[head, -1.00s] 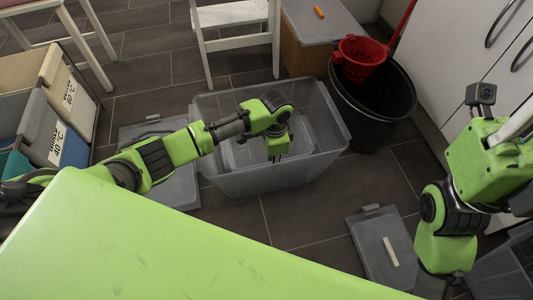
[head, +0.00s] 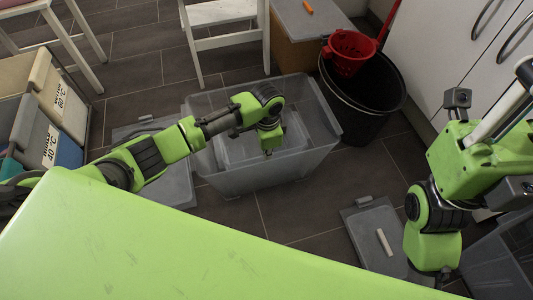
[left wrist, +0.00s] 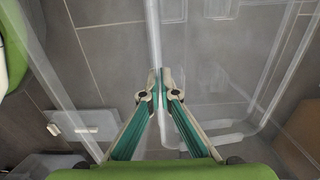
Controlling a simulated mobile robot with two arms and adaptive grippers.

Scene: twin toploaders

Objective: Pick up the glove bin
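A large translucent grey bin (head: 240,176) stands open-topped on the tiled floor in the middle of the head view. I see no readable label on it, so I cannot confirm that it is the glove bin. My left gripper (head: 268,150) reaches over it from the left, its fingers mostly hidden there. In the left wrist view my left gripper (left wrist: 160,73) has its fingertips close together on either side of the bin's thin wall edge (left wrist: 153,25), pinching it. My right gripper (head: 444,277) hangs at the lower right, its fingers small and mostly hidden.
A black bucket (head: 365,120) with a red basket (head: 348,52) stands right of the bin. Grey lids lie on the floor left (head: 168,185) and right (head: 365,225). Another translucent bin (head: 500,265) is at lower right. Labelled bins (head: 38,130) stand left; a white chair (head: 222,15) stands behind.

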